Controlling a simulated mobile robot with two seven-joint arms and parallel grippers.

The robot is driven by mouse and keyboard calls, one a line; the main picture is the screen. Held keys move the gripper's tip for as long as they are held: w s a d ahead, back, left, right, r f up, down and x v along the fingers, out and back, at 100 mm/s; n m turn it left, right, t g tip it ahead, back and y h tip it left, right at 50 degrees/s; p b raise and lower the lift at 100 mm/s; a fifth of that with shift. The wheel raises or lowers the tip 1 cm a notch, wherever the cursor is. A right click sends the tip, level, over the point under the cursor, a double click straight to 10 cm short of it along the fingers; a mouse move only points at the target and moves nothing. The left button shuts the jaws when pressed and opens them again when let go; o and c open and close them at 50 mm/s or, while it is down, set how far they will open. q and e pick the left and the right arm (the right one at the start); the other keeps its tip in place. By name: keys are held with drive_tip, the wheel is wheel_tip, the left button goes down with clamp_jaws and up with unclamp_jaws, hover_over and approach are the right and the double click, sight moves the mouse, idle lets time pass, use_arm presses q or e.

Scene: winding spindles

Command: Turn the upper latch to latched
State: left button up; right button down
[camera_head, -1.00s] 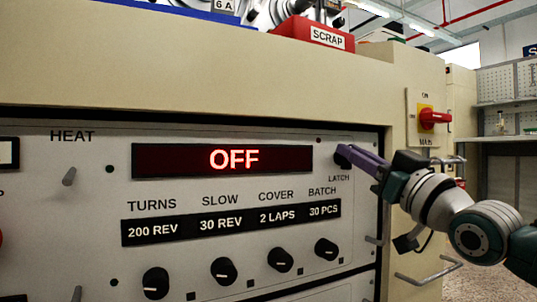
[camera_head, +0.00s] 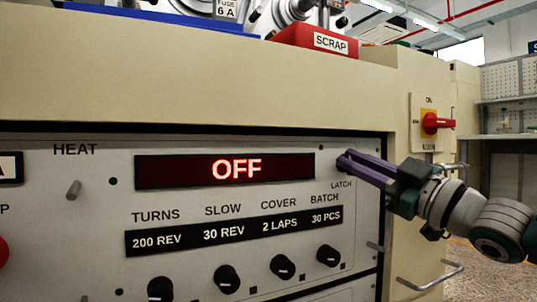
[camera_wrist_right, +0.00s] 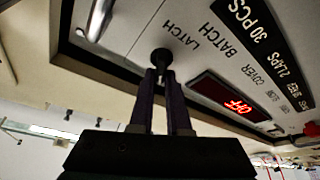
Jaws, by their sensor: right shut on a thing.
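The upper latch (camera_wrist_right: 161,56) is a small dark round knob on the grey panel, beside the word LATCH, in the right wrist view. In the head view my purple fingers mostly hide it, at the panel's upper right corner. My right gripper (camera_head: 346,162) reaches in from the right with its fingertips at the knob. The right wrist view shows both fingers (camera_wrist_right: 161,76) close together on the knob, shut on it. Which way the latch points cannot be read. My left gripper is not in view.
The panel carries a red OFF display (camera_head: 225,170) and several black knobs (camera_head: 283,266) below it. A red main switch (camera_head: 436,123) is on the cabinet to the right, above my right arm. A metal handle (camera_head: 432,276) sticks out below the arm.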

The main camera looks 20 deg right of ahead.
drive_tip(key=n+g+p, duration=0.1)
drive_tip(key=n+p, duration=0.1)
drive_tip(key=n, duration=0.2)
drive_tip(key=n+g+y+p, duration=0.1)
drive_tip(key=n+p, duration=0.1)
drive_tip(key=n, duration=0.2)
drive_tip(key=n+g+y+p, duration=0.1)
drive_tip(key=n+g+p, duration=0.1)
drive_tip(key=n, duration=0.2)
drive_tip(key=shift+a+f, duration=0.15)
drive_tip(key=shift+f+n+g+p, duration=0.1)
drive_tip(key=shift+n+g+p, duration=0.3)
drive_tip(key=shift+n, duration=0.2)
drive_tip(key=shift+f, duration=0.1)
drive_tip(key=c, duration=0.9)
unclamp_jaws()
